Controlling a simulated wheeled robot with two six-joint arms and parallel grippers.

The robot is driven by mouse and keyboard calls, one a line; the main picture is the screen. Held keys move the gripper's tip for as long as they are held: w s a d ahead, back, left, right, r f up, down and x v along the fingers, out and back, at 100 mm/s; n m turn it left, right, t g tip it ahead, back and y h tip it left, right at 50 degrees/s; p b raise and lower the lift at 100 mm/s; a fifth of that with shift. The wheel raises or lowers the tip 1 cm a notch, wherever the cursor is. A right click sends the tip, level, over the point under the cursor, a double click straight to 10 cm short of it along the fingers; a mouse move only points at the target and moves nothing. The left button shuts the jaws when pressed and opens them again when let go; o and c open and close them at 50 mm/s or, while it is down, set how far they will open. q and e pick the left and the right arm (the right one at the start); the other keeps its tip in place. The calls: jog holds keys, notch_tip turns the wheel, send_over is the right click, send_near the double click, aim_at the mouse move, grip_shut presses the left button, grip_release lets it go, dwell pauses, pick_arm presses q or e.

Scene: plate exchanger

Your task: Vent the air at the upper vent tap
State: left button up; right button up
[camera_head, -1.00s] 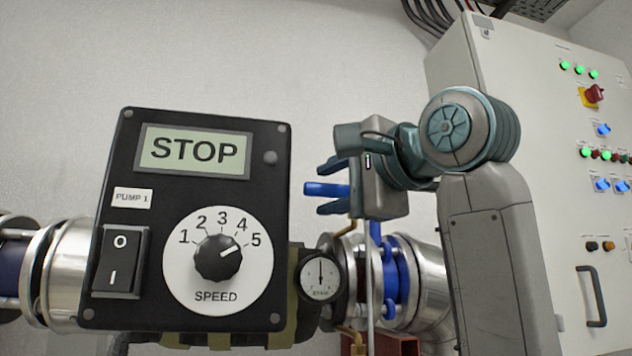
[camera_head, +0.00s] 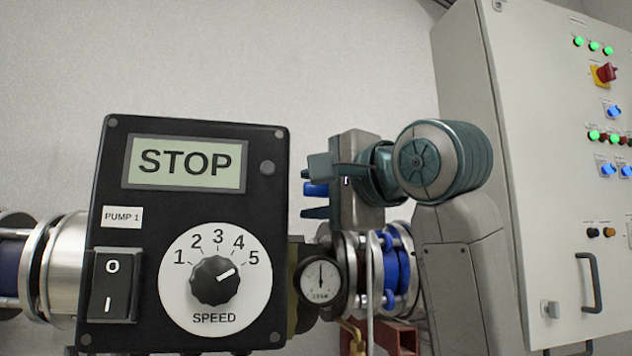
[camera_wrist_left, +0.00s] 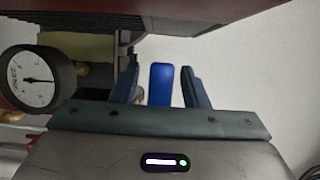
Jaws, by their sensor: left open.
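My left gripper (camera_head: 312,190) is open, its fingers pointing left in the head view. A blue handle (camera_head: 316,189), which appears to be the vent tap's, lies between the fingers with its tip near the fingertips. In the left wrist view the blue handle (camera_wrist_left: 160,85) stands between the two open fingers (camera_wrist_left: 160,84), with a visible gap on each side. The tap's body is hidden behind the gripper in the head view. My right gripper is not in view.
The black pump panel (camera_head: 138,235) reads STOP and stands left of the gripper. A round gauge (camera_head: 320,284) sits just below, also visible in the left wrist view (camera_wrist_left: 30,80). Metal pipework with a blue part (camera_head: 403,272) is below right. A control cabinet (camera_head: 470,130) stands at right.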

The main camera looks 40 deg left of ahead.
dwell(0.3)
pick_arm(q)
grip_shut()
